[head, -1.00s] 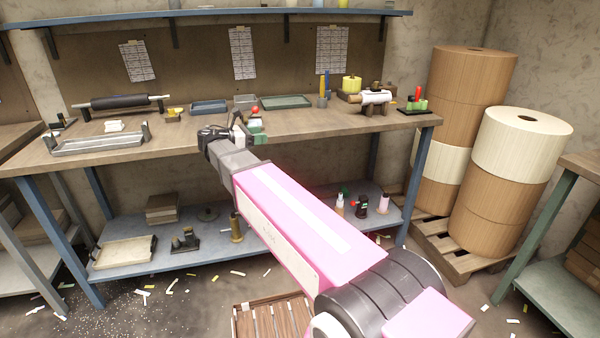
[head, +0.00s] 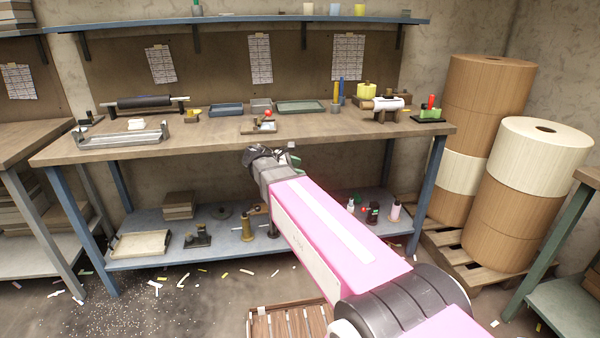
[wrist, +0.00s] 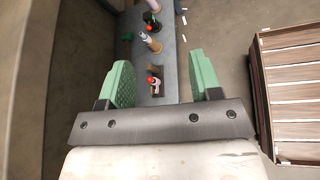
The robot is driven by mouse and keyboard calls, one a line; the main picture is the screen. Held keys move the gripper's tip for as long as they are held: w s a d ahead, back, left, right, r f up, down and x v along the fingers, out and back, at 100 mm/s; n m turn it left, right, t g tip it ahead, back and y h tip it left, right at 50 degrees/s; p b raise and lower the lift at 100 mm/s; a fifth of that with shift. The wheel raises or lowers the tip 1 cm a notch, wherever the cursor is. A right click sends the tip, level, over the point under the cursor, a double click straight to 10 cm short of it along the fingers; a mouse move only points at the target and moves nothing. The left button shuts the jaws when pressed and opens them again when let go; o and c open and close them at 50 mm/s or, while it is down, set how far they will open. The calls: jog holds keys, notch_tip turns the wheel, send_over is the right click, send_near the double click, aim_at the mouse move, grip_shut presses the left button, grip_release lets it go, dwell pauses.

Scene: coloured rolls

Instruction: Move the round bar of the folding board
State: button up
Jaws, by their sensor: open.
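I cannot tell for sure which thing is the folding board. A small wooden board with a pale plate and a red knob (head: 262,125) lies mid-bench, near the front. A long metal tray with end posts (head: 122,138) lies further left. No round bar can be made out for certain on either. In the head view my gripper (head: 288,158) hangs in front of the bench's front edge, below and apart from the small board, its fingers largely hidden by my arm. In the wrist view its two green fingers (wrist: 163,80) are spread apart with nothing between them touching.
The workbench (head: 215,137) also carries a dark roller on a stand (head: 145,103), trays and a white roll (head: 383,103). Its blue lower shelf (head: 228,250) holds several bottles and small tools. A slatted crate (wrist: 295,90) stands on the floor. Large stacked rolls (head: 487,130) stand at right.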

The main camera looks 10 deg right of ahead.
jog(key=shift+s+d+f, duration=0.2)
jog(key=shift+f, duration=0.2)
